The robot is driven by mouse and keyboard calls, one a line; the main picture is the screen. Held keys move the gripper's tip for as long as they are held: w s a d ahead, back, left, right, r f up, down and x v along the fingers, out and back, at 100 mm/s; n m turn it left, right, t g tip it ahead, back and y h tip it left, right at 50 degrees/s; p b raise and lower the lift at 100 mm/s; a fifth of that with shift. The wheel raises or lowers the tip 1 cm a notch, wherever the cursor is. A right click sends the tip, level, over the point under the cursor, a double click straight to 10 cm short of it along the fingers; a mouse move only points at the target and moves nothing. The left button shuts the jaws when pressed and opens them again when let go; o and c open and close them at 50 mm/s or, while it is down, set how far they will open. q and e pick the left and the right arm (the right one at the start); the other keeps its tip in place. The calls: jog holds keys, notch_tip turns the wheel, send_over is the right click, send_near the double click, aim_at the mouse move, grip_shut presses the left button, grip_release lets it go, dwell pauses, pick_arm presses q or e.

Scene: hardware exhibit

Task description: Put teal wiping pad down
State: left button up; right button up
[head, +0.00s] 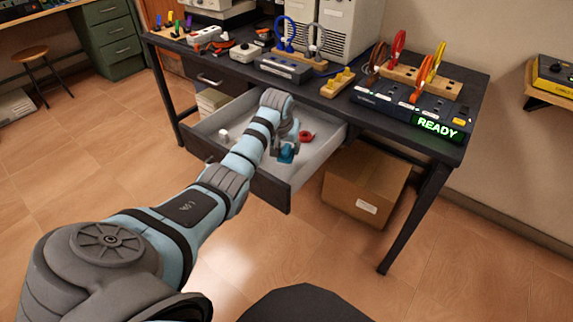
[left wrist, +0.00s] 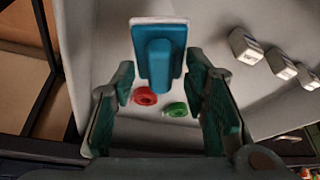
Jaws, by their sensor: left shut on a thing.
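The teal wiping pad (left wrist: 160,62) is a flat block with a raised grip and a pale edge. In the head view the pad (head: 287,152) hangs from my left gripper (head: 287,142) over the open drawer (head: 300,176). The light drawer floor shows behind the pad; I cannot tell whether the pad touches it. My right gripper is not in view.
In the drawer lie a red ring (left wrist: 145,96), a green ring (left wrist: 175,109) and several white blocks (left wrist: 245,46) to the right. A dark table (head: 420,136) holds cables and devices above. A cardboard box (head: 365,185) stands on the floor below.

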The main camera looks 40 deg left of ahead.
aim_at(286, 159)
pick_arm(q)
notch_tip(286, 159, down, 5)
jog(key=shift+r, duration=0.1)
jog(key=o, duration=1.1)
jog(key=shift+o, duration=0.2)
